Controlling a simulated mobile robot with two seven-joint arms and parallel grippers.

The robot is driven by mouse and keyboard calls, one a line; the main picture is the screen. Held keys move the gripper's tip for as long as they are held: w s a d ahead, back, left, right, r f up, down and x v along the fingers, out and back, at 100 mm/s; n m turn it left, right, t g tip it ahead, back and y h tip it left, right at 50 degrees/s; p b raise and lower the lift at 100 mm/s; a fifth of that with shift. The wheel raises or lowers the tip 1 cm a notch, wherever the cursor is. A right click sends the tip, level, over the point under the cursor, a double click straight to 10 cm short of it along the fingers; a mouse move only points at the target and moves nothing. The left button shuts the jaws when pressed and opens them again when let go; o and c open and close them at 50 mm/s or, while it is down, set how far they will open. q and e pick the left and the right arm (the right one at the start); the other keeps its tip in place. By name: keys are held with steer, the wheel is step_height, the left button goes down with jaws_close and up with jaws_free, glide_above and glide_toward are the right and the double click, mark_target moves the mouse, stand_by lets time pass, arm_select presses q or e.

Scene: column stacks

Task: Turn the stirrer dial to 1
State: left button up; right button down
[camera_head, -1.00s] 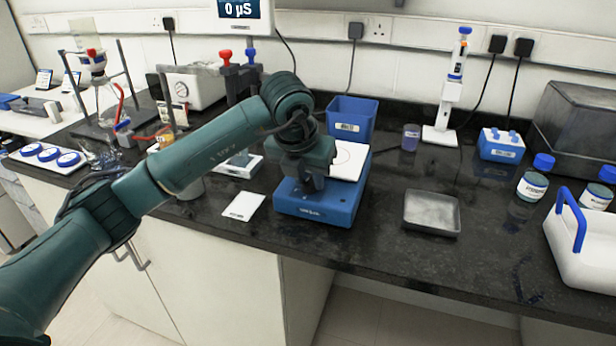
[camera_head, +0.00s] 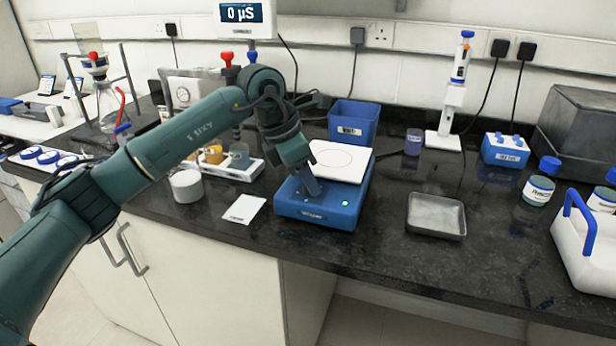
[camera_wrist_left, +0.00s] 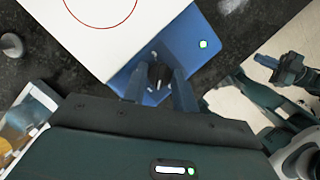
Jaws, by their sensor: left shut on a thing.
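The stirrer is a blue box (camera_head: 333,216) with a white top plate (camera_head: 340,163) near the middle of the counter. A green light glows on its front; both also show in the left wrist view, the blue casing (camera_wrist_left: 207,66) and the white plate (camera_wrist_left: 70,40). My left gripper (camera_head: 314,190) reaches down to the stirrer's front face. In the left wrist view its fingers (camera_wrist_left: 160,88) are shut on the black dial (camera_wrist_left: 158,75). The dial is hidden in the head view, and its number cannot be read. My right gripper (camera_wrist_left: 282,70) shows small at the wrist view's right.
A white card (camera_head: 244,209) lies left of the stirrer, and a grey tray (camera_head: 436,216) lies right of it. A blue bin (camera_head: 353,122) stands behind. A white jar (camera_head: 186,186) and a white carrier (camera_head: 583,255) stand farther out. The counter's front edge is close.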

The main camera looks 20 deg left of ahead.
arm_select(q)
steer(key=shift+w+r+m+g+h, duration=0.1)
steer(key=shift+m+g+h, duration=0.3)
steer(key=shift+m, duration=1.1)
steer(key=o, duration=1)
steer(key=shift+c, duration=0.2)
